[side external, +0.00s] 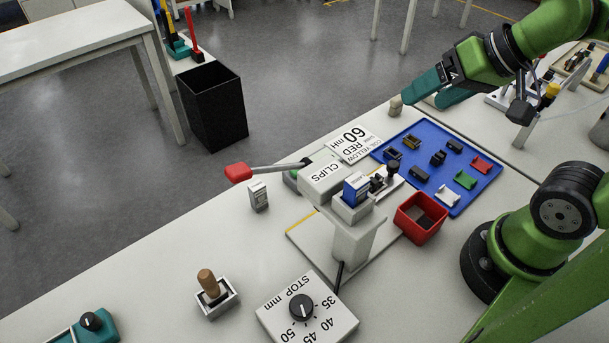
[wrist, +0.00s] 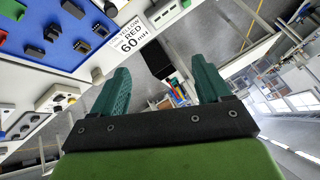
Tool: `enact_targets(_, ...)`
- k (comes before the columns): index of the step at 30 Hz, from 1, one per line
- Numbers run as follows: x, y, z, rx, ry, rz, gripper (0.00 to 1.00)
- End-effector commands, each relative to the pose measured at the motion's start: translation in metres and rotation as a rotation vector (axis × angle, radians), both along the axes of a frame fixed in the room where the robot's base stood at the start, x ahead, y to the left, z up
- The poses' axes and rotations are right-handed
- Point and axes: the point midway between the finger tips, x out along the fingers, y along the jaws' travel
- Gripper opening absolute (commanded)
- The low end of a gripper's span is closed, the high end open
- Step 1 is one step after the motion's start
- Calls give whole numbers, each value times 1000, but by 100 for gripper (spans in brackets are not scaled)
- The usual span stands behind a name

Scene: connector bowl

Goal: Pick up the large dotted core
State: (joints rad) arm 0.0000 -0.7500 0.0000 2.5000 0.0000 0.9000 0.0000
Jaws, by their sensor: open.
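My gripper (side external: 424,97) is open, with its teal fingers above the far end of the bench, beyond the blue tray. In the wrist view my gripper (wrist: 160,66) has nothing between its spread fingers. The tray (wrist: 45,15) also shows at the upper left of the wrist view.
A small beige piece (side external: 395,105) shows by the fingertips. A label card (side external: 353,143), the CLIPS stand (side external: 322,181) with its red-handled lever (side external: 239,172), and a red bin (side external: 420,218) stand near the tray. A dial block (side external: 309,313) is at the front. A black floor bin (side external: 213,108) stands beyond the bench.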

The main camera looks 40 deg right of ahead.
Motion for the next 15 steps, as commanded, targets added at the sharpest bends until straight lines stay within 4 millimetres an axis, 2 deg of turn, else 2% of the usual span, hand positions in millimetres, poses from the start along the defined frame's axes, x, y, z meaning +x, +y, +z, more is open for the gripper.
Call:
enact_targets(5,1,4,-7,-1,29,18,77)
enact_targets(8,11,11,-15,-16,92,55,77)
enact_targets(15,40,32,-40,-148,372,228,77)
